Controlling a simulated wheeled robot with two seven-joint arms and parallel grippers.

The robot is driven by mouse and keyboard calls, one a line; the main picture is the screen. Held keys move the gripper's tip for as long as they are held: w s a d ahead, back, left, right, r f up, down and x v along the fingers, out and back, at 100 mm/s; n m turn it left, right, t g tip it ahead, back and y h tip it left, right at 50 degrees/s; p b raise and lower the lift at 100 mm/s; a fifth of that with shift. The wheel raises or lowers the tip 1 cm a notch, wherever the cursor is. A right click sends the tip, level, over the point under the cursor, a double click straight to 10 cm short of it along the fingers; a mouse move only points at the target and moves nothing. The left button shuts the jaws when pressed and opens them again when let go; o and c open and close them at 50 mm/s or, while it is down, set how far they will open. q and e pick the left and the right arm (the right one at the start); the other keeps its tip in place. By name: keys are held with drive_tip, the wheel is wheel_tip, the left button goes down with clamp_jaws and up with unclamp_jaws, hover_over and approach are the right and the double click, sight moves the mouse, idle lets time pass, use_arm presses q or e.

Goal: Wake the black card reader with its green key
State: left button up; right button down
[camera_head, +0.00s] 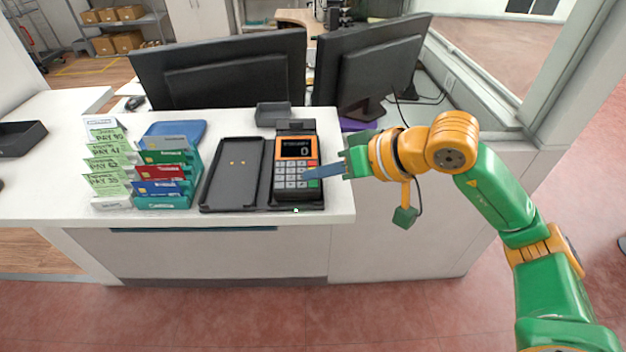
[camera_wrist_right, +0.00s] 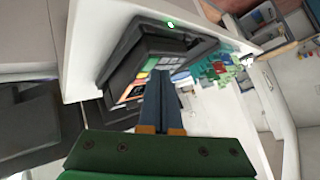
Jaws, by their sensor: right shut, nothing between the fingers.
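The black card reader (camera_head: 279,187) lies on the white counter near its front right edge, with an orange-framed face. In the right wrist view the shut fingers (camera_wrist_right: 161,74) point at the reader (camera_wrist_right: 118,82); contact is hard to tell. My left gripper is not in view.
A black empty tray (camera_head: 232,176) lies left of the reader. Cards in a rack (camera_head: 166,180) and green price tags (camera_head: 107,166) stand further left. Two monitors (camera_head: 235,68) (camera_head: 368,60) stand behind. A small dark box (camera_head: 273,113) sits behind the reader.

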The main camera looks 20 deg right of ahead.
drive_tip(key=shift+f+b, duration=0.3)
drive_tip(key=shift+b, duration=0.1)
idle(0.3)
drive_tip(key=shift+r, duration=0.1)
drive_tip(key=shift+s+r+p, duration=0.15)
drive_tip(key=shift+r+p, duration=0.25)
drive_tip(key=shift+r, duration=0.2)
drive_tip(key=shift+r, duration=0.1)
drive_tip(key=r+p, duration=0.1)
drive_tip(key=r, duration=0.1)
drive_tip(key=s+r+p, duration=0.1)
drive_tip(key=r+p, duration=0.1)
drive_tip(key=shift+a+r, duration=0.15)
drive_tip(key=shift+r, duration=0.25)
